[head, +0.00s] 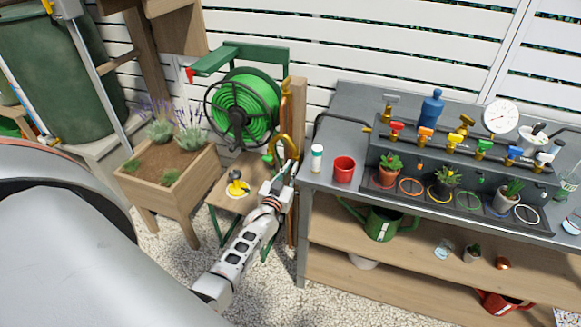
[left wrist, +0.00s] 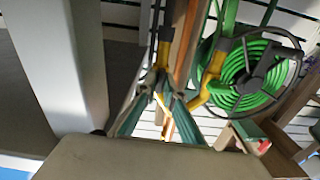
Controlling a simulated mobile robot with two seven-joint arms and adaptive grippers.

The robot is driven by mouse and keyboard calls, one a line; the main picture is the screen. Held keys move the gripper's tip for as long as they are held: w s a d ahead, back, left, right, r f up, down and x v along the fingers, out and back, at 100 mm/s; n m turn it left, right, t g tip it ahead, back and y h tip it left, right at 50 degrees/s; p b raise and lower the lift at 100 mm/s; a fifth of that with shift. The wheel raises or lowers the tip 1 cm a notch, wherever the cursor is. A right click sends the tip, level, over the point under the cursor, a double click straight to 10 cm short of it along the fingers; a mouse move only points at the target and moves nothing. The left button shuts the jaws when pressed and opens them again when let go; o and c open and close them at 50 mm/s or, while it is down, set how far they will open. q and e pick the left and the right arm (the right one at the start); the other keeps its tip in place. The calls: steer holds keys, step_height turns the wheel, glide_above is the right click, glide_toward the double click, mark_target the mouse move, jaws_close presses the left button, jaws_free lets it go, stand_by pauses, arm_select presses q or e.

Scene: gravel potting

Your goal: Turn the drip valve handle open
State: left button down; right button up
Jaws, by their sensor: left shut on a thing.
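My left gripper (head: 283,172) reaches up to the wooden post beside the hose reel, at a brass-yellow curved pipe (head: 288,148). In the left wrist view the gripper's fingers (left wrist: 160,97) close together on a narrow yellow fitting (left wrist: 163,56). Whether this fitting is the drip valve handle, and how that handle is turned, I cannot tell. A small green part (head: 268,158) sits just left of the pipe. A row of coloured valve handles, including a red one (head: 396,127) and a yellow one (head: 466,120), stands on the bench manifold, away from the gripper. My right gripper is not in view.
The green hose reel (head: 243,108) is close behind and left of the gripper. A wooden planter (head: 168,195) stands left. The grey bench (head: 345,103) with a red cup (head: 344,169) and potted plants is right; a green watering can (head: 381,224) is on its shelf.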

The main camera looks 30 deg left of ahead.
arm_select(q)
steer(key=shift+n, duration=0.5)
steer(key=c, duration=2.1)
jaws_free()
steer(key=shift+c, duration=0.2)
steer(key=shift+s, duration=0.1)
steer(key=v, duration=1.2)
steer(key=s+d+f+m+g+h, duration=0.3)
steer(key=s+d+f, duration=0.1)
steer(key=s+d, duration=0.5)
steer(key=s+d+f+m+g+h, duration=0.3)
steer(key=s+d+f+m+h, duration=0.1)
steer(key=s+d, duration=0.6)
steer(key=shift+s+d+f+g, duration=0.3)
steer(key=shift+s, duration=0.95)
